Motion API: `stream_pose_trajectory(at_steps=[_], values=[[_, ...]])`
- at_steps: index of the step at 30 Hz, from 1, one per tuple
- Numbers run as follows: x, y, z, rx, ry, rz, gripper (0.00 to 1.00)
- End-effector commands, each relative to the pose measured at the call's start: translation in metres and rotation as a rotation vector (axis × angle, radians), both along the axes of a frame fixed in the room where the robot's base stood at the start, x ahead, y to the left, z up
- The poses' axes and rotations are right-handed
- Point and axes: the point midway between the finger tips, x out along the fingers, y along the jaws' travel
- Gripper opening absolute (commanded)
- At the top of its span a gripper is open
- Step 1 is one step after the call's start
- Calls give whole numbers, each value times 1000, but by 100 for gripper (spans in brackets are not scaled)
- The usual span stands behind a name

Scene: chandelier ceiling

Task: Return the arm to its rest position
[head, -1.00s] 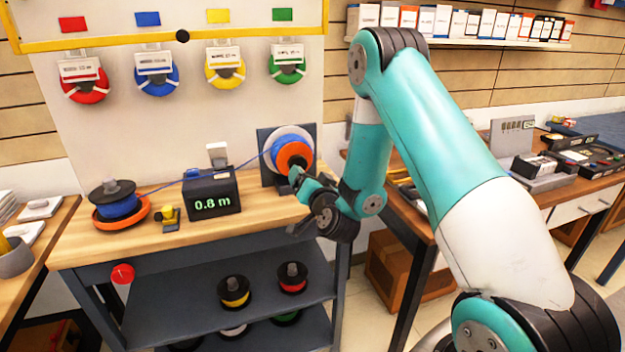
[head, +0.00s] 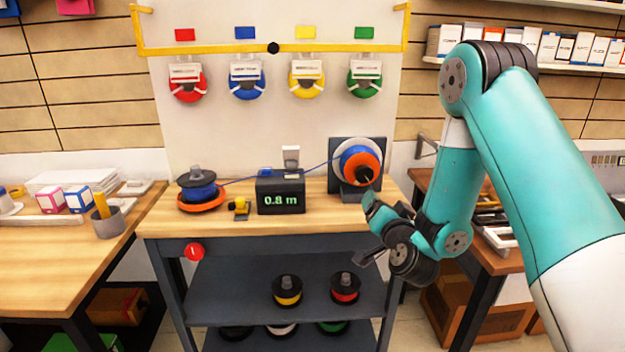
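My teal and white arm comes in from the right and bends down at the elbow. My gripper (head: 367,232) hangs in front of the right end of the workbench (head: 240,222), below the orange and blue winding spool (head: 360,165). Its fingers look spread apart, and I see nothing between them. It appears clear of the spool and its dark crank handle (head: 365,174). A blue strand runs from the spool past the black meter reading 0.8 m (head: 280,192) to the blue supply reel (head: 199,187) on an orange base.
Several coloured coils hang on the back panel (head: 270,120). Spools stand on the lower shelf (head: 240,290). A side table (head: 60,240) is at left, another bench (head: 500,256) behind my arm at right. Floor shows between the benches.

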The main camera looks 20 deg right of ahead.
Motion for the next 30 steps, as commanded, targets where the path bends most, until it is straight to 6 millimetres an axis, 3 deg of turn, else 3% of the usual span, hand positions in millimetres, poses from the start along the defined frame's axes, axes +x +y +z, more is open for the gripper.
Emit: stream_pose_trajectory(at_steps=[4,7,11,14,17,21,25,30], values=[[2,5,3,3,9,21,78],[7,26,13,10,50,106,78],[8,81,35,14,168,320,78],[-7,130,52,-2,294,515,78],[-35,172,66,-39,430,696,78],[-93,216,84,-119,632,927,78],[-158,235,97,-224,831,1105,78],[-238,233,111,-367,1070,1262,78]])
